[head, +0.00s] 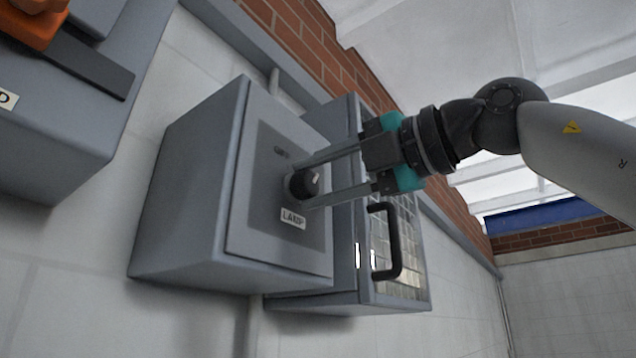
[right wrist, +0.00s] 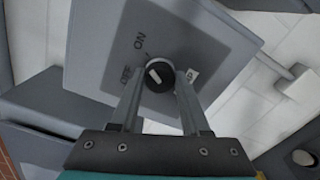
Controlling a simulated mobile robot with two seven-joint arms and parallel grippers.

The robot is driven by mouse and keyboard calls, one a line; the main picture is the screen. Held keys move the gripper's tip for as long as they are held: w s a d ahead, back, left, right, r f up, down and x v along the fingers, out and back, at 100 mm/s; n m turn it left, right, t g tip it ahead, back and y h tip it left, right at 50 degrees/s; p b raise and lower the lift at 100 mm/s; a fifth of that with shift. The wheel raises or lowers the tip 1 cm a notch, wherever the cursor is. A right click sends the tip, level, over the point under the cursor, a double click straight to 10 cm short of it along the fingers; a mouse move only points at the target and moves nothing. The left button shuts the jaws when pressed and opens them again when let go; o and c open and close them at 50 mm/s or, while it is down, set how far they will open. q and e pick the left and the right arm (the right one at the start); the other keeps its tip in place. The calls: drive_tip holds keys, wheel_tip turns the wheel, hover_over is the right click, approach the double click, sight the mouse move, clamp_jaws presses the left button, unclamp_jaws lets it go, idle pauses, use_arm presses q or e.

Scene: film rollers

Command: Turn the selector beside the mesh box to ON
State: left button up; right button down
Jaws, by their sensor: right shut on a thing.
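The selector is a round black knob (head: 301,184) with a white pointer mark. It sits on a grey box (head: 190,190) with a dark face plate and a label reading LAMP. In the right wrist view the knob (right wrist: 160,76) has ON printed above left and OFF to the left; its white mark slants up-left, and its exact setting is hard to tell. My right gripper (head: 303,186) is shut on the knob, one finger on either side. The mesh box (head: 410,262), with a wire-mesh front and black handle, stands just right of the selector box. My left gripper is out of view.
Another grey box (head: 105,135) with an orange part (head: 30,25) is at the upper left. Both boxes are on a pale wall with brick above. My right arm comes in from the right. The space right of the mesh box looks free.

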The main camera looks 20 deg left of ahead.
idle(0.4)
drive_tip(key=shift+c, duration=1.9)
unclamp_jaws()
drive_tip(key=shift+d, duration=0.1)
drive_tip(key=b+v, duration=0.2)
drive_tip(key=v, duration=1.3)
